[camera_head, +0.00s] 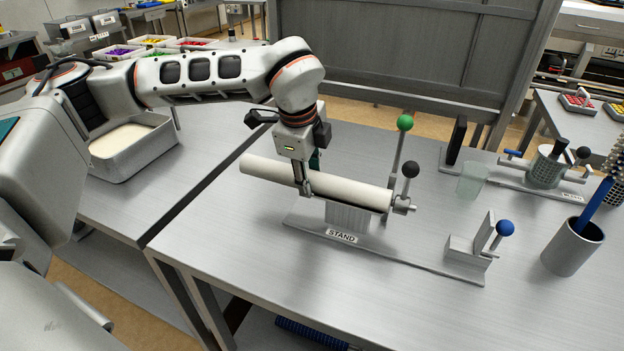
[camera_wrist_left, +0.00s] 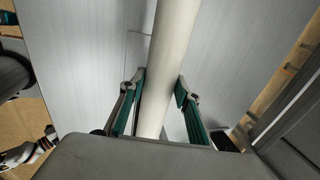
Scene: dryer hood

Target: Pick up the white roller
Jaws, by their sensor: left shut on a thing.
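The white roller (camera_head: 345,187) is a long cream-white cylinder lying across the metal stand (camera_head: 380,257), which has a "STAND" label. Its right end is close to the metal fitting below the black-knobbed lever. I cannot tell whether it touches the stand's block or hangs just above it. My left gripper (camera_head: 305,186) comes from above and is shut on the roller, left of its middle. In the left wrist view, the roller (camera_wrist_left: 172,45) passes between the two green-padded fingers of the gripper (camera_wrist_left: 158,92). My right gripper is not in view.
A green-knobbed lever (camera_head: 404,123) rises behind the roller and a black-knobbed lever (camera_head: 410,170) at its right end. A blue-knobbed clamp (camera_head: 504,229) and grey cup (camera_head: 571,250) stand right. A tray of white material (camera_head: 128,142) is at left. The front tabletop is clear.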

